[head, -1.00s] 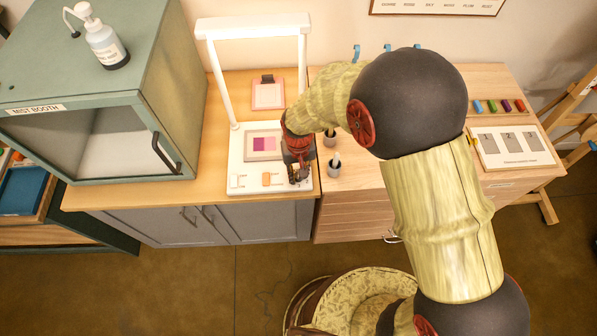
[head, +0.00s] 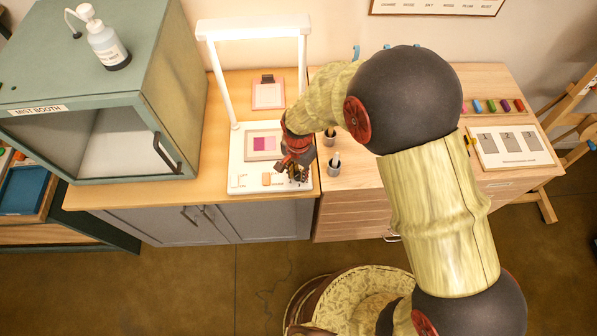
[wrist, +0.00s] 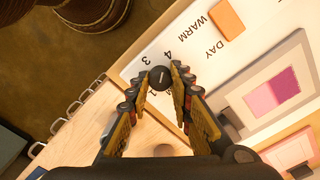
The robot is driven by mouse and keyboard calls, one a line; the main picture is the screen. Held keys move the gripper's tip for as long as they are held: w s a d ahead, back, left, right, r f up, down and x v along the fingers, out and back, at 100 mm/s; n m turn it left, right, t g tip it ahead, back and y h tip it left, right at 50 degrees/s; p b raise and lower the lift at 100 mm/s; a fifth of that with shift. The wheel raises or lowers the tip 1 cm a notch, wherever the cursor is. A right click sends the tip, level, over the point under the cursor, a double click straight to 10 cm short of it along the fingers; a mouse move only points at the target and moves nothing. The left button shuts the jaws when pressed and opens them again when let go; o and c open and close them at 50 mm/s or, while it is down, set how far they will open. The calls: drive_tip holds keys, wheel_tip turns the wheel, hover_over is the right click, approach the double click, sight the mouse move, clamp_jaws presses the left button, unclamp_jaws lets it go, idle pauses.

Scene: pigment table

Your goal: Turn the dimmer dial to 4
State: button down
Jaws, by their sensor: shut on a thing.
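The dimmer dial (wrist: 160,78) is a small dark round knob on the white lamp base (head: 235,180). In the head view my gripper (head: 297,172) covers the dial at the front right corner of the base.
An orange switch (wrist: 227,16) sits beside the WARM and DAY labels. A pink and purple swatch card (head: 263,145) lies on the base under the white lamp frame (head: 252,27). Two small cups, one of them here (head: 333,168), stand close to the right. The mist booth (head: 90,130) stands left.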

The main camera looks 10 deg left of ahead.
sight(298, 174)
drive_tip(key=shift+m, duration=0.6)
drive_tip(key=c, duration=1.6)
unclamp_jaws()
wheel_tip(298, 174, up, 12)
drive_tip(key=shift+n, duration=0.3)
